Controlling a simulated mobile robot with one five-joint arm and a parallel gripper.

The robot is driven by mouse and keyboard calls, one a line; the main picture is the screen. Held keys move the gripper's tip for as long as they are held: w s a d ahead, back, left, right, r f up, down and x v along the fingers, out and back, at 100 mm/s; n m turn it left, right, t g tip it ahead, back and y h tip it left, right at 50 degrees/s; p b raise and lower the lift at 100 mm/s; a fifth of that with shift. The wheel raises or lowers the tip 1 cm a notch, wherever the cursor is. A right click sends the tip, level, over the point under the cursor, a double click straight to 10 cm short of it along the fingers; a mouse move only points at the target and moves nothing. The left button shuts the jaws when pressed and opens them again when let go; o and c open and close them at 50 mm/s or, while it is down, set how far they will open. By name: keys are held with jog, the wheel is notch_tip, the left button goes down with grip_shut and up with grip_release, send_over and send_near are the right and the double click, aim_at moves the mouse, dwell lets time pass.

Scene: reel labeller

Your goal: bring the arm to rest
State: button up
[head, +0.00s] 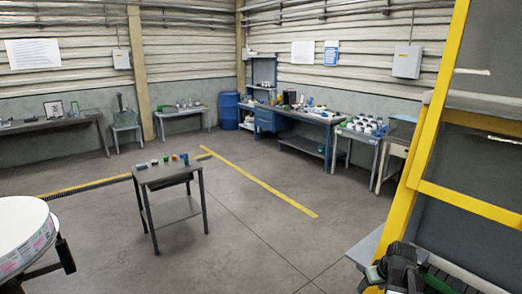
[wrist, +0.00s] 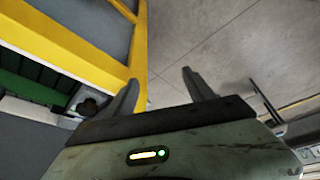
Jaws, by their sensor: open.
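My gripper (wrist: 160,77) is in the wrist view with its two dark fingers spread apart and nothing between them. Grey concrete floor shows beyond the fingers. A yellow frame post (wrist: 139,45) stands close to the left finger in that picture; whether they touch cannot be told. In the head view, a dark and green part at the bottom right corner appears to be my arm, beside the yellow frame (head: 428,130). The fingertips cannot be made out there.
A small grey table (head: 160,172) with several small coloured items stands mid-floor. A large white reel (head: 25,235) is at lower left. Workbenches (head: 300,117) and a blue drum (head: 229,110) line the walls. Floor (head: 260,240) between the table and yellow frame is clear.

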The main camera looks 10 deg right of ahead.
jog(key=w+a+f+n+b, duration=0.2)
jog(key=a+f+b, duration=0.25)
jog(key=a, duration=0.85)
jog(key=s+a+f+n+g+b, duration=0.1)
jog(key=s+a+f+b, duration=0.15)
jog(key=a, duration=0.55)
jog(key=s+a+f+g+b, duration=0.1)
jog(key=a+f+g, duration=0.15)
jog(key=a, duration=0.45)
jog(key=shift+s+a+f+m+g, duration=0.1)
jog(key=shift+s+f+m+g, duration=0.05)
jog(key=shift+s+m, duration=0.5)
jog(key=shift+s+a+f+m+g, duration=0.15)
jog(key=shift+s+m, duration=0.25)
jog(key=shift+s, duration=0.4)
jog(key=shift+s+f+m+g, duration=0.2)
jog(key=shift+s+m, duration=0.35)
jog(key=shift+s, duration=0.2)
